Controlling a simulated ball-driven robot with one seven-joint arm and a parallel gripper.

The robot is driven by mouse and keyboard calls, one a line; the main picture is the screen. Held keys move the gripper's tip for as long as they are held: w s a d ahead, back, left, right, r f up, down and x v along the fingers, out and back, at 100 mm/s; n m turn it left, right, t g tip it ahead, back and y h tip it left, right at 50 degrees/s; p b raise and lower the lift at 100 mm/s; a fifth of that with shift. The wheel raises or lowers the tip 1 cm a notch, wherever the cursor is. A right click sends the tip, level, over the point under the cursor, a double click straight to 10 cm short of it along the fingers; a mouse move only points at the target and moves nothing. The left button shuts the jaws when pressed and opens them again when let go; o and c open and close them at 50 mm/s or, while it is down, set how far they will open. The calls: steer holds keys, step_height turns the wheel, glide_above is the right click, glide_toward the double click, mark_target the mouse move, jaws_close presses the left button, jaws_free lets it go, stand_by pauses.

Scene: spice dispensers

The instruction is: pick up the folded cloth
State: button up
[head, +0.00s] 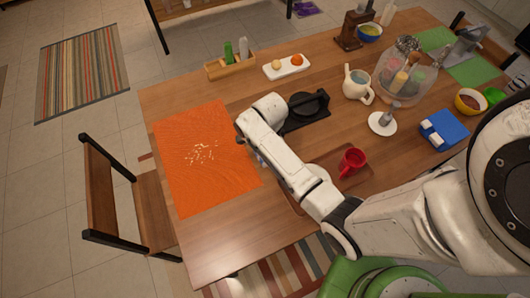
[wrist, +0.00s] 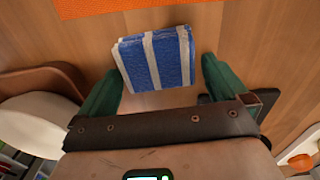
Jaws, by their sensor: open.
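The folded cloth (wrist: 157,60) is blue with white stripes and lies on the wooden table in the wrist view. My gripper (wrist: 160,72) is open, with one green finger on each side of the cloth. Its near edge lies between the fingers, and its far part reaches beyond the fingertips. I cannot tell whether the fingers touch it. In the head view my arm hides most of the cloth and the gripper; only a small bluish bit shows beside the arm.
An orange mat (head: 188,178) with pale crumbs lies left of my arm. A black stand (head: 306,112) is close behind the arm. The table's front left is clear.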

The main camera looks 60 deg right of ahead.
steer(key=shift+f, duration=0.1)
steer(key=c, duration=0.8)
steer(key=shift+c, duration=0.2)
steer(key=shift+r, duration=0.5)
step_height(320, 180, up, 2)
steer(key=shift+a+r, duration=0.1)
steer(key=shift+r, duration=0.15)
steer(key=s+a+r, duration=0.2)
steer(key=s+r, duration=0.2)
steer(key=s, duration=0.2)
steer(key=s+a+r, duration=0.2)
steer(key=s+r, duration=0.3)
steer(key=s, duration=0.2)
steer(key=shift+a+r, duration=0.25)
steer(key=shift+a, duration=0.05)
steer(key=shift+s, duration=0.1)
